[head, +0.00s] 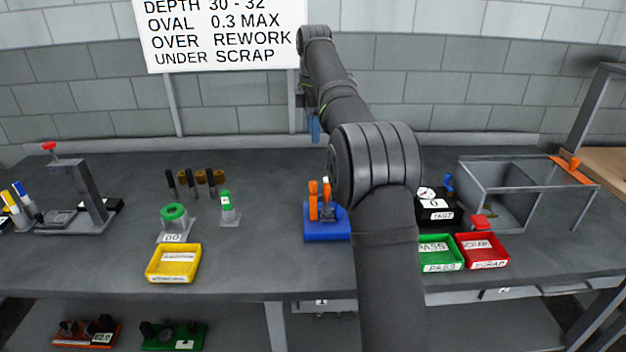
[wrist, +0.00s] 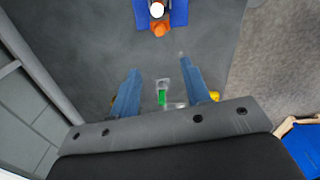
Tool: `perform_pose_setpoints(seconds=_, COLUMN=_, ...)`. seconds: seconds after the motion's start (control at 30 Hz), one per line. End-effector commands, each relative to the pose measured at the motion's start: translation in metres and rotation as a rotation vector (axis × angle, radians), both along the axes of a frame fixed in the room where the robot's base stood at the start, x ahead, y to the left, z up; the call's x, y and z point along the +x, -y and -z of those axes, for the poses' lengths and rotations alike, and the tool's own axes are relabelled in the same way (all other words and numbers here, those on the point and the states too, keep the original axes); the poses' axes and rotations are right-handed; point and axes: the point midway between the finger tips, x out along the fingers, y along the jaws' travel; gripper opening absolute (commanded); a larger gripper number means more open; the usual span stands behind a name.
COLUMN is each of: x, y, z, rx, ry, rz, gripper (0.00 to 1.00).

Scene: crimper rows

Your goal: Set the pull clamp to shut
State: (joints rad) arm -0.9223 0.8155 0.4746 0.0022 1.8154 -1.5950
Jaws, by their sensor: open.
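A blue base (head: 327,230) stands mid-bench and carries orange-handled clamp hardware (head: 313,203), which looks like the pull clamp. Its orange parts stand roughly upright in the head view. My arm hides part of its right side, and I cannot tell the clamp's exact position. In the wrist view the blue base (wrist: 178,14) shows at the top edge with an orange part (wrist: 160,30) and a white round end. My gripper (wrist: 165,88) is open and empty, with its blue fingers apart and away from the clamp. In the head view its blue fingers (head: 314,128) show behind my arm, above the bench.
A green-topped holder (head: 226,206) shows below the open fingers in the wrist view (wrist: 162,97). A yellow tray (head: 173,264), green tray (head: 441,254) and red tray (head: 482,252) line the front. A black tester (head: 435,212) and open-framed bin (head: 505,190) stand right.

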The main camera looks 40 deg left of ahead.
Motion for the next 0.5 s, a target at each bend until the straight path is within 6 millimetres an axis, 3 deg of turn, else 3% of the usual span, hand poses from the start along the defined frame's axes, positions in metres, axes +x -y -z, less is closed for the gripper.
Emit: perform_pose_setpoints(seconds=0.5, x=0.002, y=-0.002, z=0.105, rx=-0.003, ry=0.0, rz=0.002, gripper=0.43)
